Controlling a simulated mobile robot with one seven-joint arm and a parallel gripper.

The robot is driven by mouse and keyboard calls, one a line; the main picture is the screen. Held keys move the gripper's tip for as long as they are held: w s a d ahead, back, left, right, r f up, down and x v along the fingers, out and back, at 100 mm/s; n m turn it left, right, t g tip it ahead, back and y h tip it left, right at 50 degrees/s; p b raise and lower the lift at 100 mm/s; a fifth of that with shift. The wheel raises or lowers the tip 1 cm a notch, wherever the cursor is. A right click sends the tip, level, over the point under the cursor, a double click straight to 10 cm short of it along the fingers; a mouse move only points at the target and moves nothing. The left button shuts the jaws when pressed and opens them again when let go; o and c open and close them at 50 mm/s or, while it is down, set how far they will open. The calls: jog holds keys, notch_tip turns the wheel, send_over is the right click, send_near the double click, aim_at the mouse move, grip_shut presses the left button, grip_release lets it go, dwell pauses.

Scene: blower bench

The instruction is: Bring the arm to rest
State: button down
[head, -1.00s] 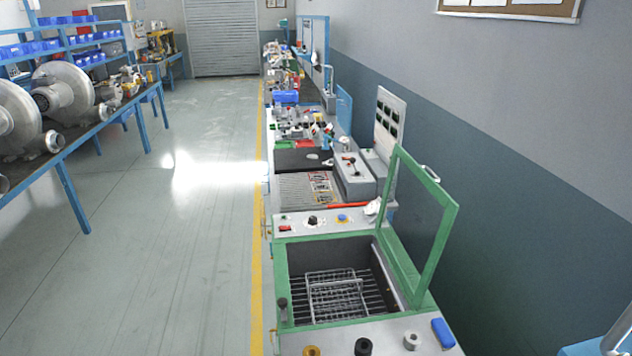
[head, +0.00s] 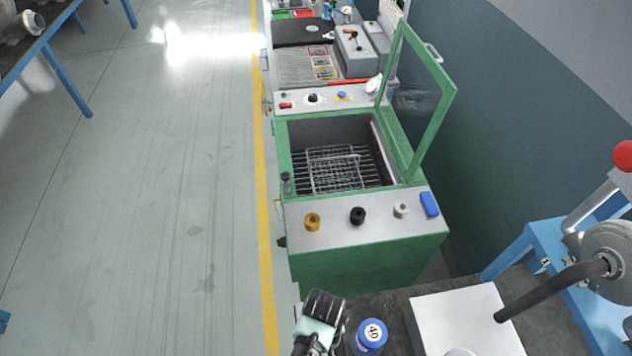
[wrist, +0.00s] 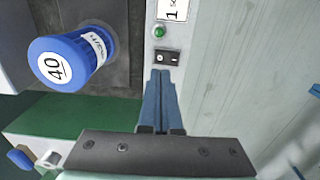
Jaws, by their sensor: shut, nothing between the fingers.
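My gripper (wrist: 160,78) is shut and empty in the wrist view, its two blue fingers together. In the head view its dark and pale-green body (head: 320,312) is at the bottom centre, over the left edge of a dark bench top, with the fingertips hard to make out. A blue-capped container marked 40 (head: 370,334) stands just right of my gripper. It also shows at the upper left of the wrist view (wrist: 72,60), apart from the fingers.
A green-framed washer tank (head: 362,262) with its lid (head: 447,95) raised and a wire basket (head: 335,168) inside stands ahead. The floor (head: 150,220) at left is clear.

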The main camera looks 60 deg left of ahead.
jog(key=shift+r, duration=0.4)
dwell(0.3)
